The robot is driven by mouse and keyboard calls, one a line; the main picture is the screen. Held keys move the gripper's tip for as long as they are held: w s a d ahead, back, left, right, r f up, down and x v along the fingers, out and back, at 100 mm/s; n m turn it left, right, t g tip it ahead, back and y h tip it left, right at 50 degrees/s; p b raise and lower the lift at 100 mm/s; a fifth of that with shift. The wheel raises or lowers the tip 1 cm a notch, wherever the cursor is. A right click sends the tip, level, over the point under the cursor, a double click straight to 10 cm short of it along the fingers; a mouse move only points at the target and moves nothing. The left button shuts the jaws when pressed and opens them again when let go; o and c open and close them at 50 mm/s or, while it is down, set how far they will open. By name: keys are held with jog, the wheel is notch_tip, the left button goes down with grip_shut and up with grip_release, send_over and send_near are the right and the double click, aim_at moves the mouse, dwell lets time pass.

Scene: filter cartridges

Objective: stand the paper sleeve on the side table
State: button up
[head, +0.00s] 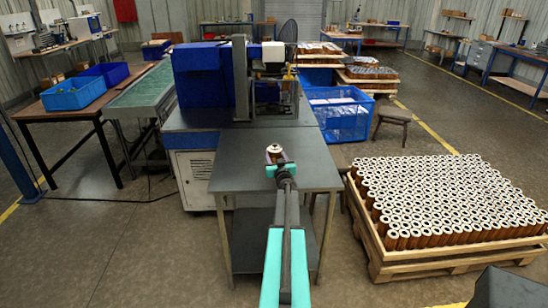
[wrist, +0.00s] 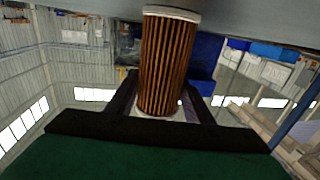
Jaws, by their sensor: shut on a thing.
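The paper sleeve (wrist: 165,65) is a brown pleated cylinder with pale end rings. In the wrist view it lies between the two fingers of my gripper (wrist: 160,106), which are shut on it. In the head view the sleeve (head: 274,150) shows its pale top with a dark centre, just beyond my gripper (head: 280,168), and looks upright. The grey side table (head: 231,176) is beneath. In the wrist view the sleeve's far end ring meets the edge of a grey surface. I cannot tell for sure whether it touches the tabletop.
A machine with a blue housing (head: 199,84) stands behind the side table. A wooden pallet (head: 420,262) packed with many brown sleeves is at the right. A blue crate (head: 340,120) and a stool (head: 393,115) stand beyond. The tabletop around the sleeve is clear.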

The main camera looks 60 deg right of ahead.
jog(key=o, duration=1.2)
jog(key=shift+a, duration=0.1)
jog(key=shift+b+v, duration=1.5)
jog(key=shift+v, duration=5.35)
